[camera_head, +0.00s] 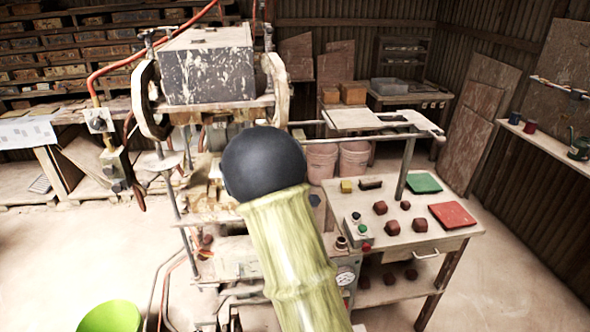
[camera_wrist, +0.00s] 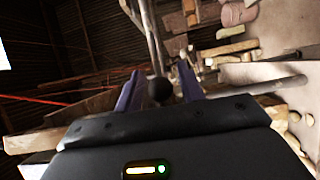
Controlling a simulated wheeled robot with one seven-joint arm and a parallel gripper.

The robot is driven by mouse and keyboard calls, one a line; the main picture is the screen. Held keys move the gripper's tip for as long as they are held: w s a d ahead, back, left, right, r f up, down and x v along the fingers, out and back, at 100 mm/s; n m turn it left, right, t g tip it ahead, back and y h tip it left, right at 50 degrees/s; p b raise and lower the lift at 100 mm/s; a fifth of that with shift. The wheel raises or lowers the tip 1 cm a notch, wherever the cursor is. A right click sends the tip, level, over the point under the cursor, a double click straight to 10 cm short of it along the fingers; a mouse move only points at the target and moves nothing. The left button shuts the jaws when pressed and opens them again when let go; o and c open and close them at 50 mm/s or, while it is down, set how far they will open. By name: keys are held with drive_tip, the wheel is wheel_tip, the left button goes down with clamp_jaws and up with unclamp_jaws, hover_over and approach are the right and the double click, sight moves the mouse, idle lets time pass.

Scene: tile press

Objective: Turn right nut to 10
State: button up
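The press (camera_head: 208,70) stands left of centre in the head view, with a paint-splashed grey block on top. A small upright screw with a nut (camera_head: 268,36) shows at the right of that block; a similar one (camera_head: 149,40) stands at the left. No number can be read on either. My gripper (camera_wrist: 160,68) shows in the wrist view with two purple fingers apart. A dark round knob (camera_wrist: 160,91) appears in the gap between them, with space on both sides; I cannot tell its depth. The gripper is not clearly visible in the head view.
A black ball on a pale green, bamboo-like shaft hides the press's lower right. A side table (camera_head: 405,240) carries brown blocks, a green tile (camera_head: 424,183), a red tile (camera_head: 452,215) and buttons. A lime bucket (camera_head: 110,317) stands at front left. Open floor (camera_head: 520,270) lies right.

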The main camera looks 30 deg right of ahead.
drive_tip(key=b+v, duration=0.3)
drive_tip(key=v, duration=1.4)
drive_tip(key=shift+s, duration=0.25)
drive_tip(key=shift+a, duration=0.1)
drive_tip(key=s+a+f+m+g+y, duration=0.2)
drive_tip(key=a+f+m+g+y, duration=0.15)
drive_tip(key=a+f+y, duration=0.55)
drive_tip(key=s+d+f+m+g+y, duration=0.1)
drive_tip(key=s+f+m+g, duration=0.1)
drive_tip(key=s, duration=0.5)
drive_tip(key=s+f+m+g+y, duration=0.2)
drive_tip(key=s+f+m+g, duration=0.1)
drive_tip(key=s, duration=0.4)
drive_tip(key=shift+s+d+f+g+y, duration=0.2)
drive_tip(key=shift+d+f+g+y, duration=0.15)
drive_tip(key=shift+f+g, duration=0.35)
